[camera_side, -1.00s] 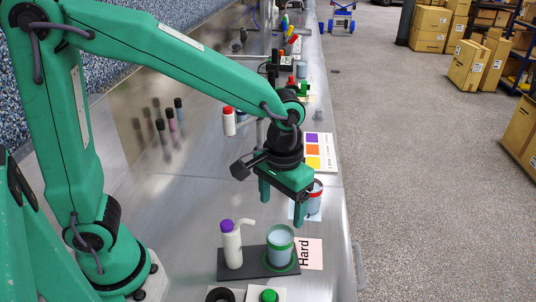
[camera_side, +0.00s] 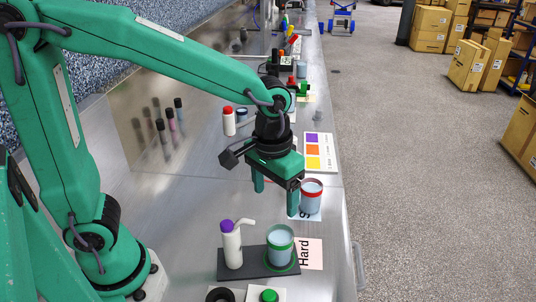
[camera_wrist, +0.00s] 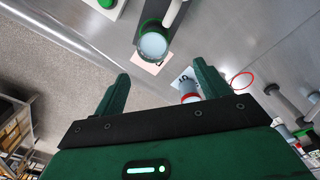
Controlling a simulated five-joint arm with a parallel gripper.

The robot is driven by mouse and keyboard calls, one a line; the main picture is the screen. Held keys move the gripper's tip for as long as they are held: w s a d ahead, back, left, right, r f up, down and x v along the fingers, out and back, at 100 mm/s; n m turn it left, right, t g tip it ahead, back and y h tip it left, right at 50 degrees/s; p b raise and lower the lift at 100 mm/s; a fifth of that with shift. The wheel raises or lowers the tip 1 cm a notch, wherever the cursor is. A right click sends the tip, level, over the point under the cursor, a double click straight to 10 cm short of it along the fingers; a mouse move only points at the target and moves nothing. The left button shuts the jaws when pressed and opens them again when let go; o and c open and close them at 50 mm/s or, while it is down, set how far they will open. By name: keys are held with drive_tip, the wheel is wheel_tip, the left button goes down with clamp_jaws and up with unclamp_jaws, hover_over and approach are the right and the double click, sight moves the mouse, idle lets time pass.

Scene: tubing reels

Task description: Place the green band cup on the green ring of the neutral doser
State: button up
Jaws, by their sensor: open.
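On the plate's left end stands the doser (camera_side: 232,246), a white bottle with a purple cap and a spout reaching toward the cup. My gripper (camera_side: 276,202) is open and empty, above and behind the cup, apart from it. In the wrist view, the cup (camera_wrist: 153,44) lies beyond my open fingers (camera_wrist: 161,69); the doser is partly cut off there.
A red-banded cup (camera_side: 311,194) stands right beside my right finger. A card reading "Hard" (camera_side: 310,254) lies right of the plate. A colour chart (camera_side: 320,152) and a red-capped bottle (camera_side: 229,122) are farther back. A green button (camera_side: 269,295) is at the front edge.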

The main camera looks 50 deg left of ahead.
drive_tip(key=s+a+r+t, duration=0.2)
drive_tip(key=s+a+r, duration=0.1)
drive_tip(key=a, duration=0.3)
drive_tip(key=s+a+r+t, duration=0.3)
drive_tip(key=s+a, duration=0.2)
drive_tip(key=a, duration=0.1)
drive_tip(key=shift+s+a+r+m, duration=0.3)
drive_tip(key=shift+r+m, duration=0.1)
